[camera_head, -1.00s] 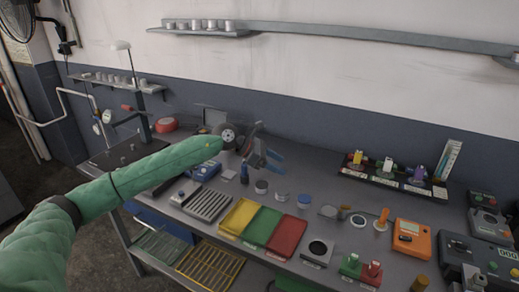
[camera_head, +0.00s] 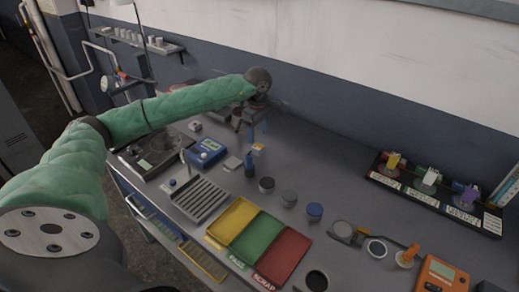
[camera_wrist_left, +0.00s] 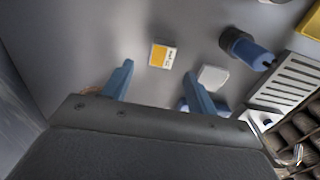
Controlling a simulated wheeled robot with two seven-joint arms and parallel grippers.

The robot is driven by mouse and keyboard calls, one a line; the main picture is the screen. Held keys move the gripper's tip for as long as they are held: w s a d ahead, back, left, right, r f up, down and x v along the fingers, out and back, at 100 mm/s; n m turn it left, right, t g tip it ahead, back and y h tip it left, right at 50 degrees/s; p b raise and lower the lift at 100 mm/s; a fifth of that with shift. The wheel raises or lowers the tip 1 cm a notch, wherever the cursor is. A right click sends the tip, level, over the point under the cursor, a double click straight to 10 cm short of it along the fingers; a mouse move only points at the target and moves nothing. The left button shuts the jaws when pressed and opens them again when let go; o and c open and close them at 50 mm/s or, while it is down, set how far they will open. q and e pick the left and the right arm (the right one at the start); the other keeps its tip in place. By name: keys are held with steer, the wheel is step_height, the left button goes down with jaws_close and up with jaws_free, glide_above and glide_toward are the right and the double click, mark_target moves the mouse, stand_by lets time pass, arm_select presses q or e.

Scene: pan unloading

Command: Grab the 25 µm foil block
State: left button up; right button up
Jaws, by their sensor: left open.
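A small block with an orange and white label (camera_head: 259,148) lies on the grey bench below my left gripper (camera_head: 257,137). It also shows in the left wrist view (camera_wrist_left: 162,56), just beyond the fingertips. Its print is too small to read, so I cannot confirm it says 25 µm. My left gripper (camera_wrist_left: 158,70) is open, with blue fingers apart and nothing between them. A plain pale block (camera_head: 233,163) lies nearby; in the wrist view this pale block (camera_wrist_left: 213,77) is close to the right-hand finger. My right gripper is not in view.
Several round pots stand to the right. The wall is behind.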

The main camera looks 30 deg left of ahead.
mark_target(257, 146)
arm_select(q)
steer(key=shift+f, duration=0.65)
step_height(257, 146, down, 3)
steer(key=shift+s+f, duration=0.15)
steer(key=shift+f, duration=0.05)
steer(key=shift+a+f, duration=0.1)
steer(key=shift+f, duration=0.3)
steer(key=c, duration=1.1)
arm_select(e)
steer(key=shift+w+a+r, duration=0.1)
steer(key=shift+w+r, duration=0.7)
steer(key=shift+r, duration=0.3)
